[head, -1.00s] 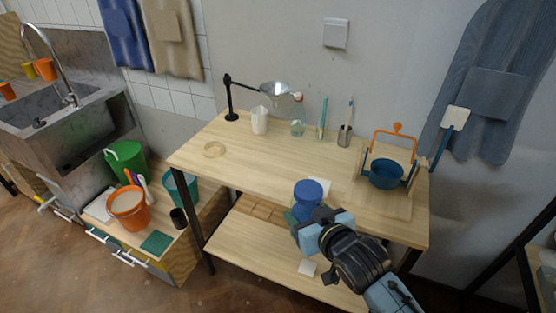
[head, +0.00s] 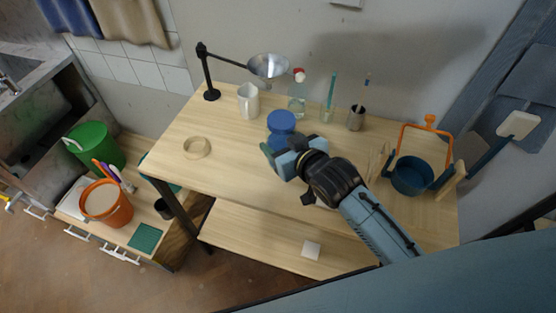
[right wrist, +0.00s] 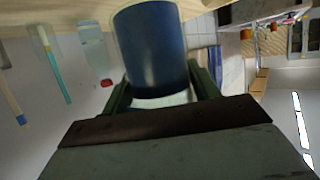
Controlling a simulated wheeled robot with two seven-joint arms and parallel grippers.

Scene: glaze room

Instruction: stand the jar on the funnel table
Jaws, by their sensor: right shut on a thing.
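My right gripper (head: 276,149) is shut on the jar, reaching in from the front right. In the right wrist view the jar (right wrist: 150,48) shows as a dark blue cylinder between the two fingers. The jar looks upright; whether its base touches the tabletop is hidden by the gripper. The metal funnel (head: 268,66) hangs on a black stand behind it. My left gripper is not in view.
A white jug (head: 248,101), a bottle with a red cap (head: 297,95) and a brush pot (head: 356,118) stand along the back. A wooden ring (head: 196,147) lies at left. A blue pot (head: 411,175) in a wooden rack is at right.

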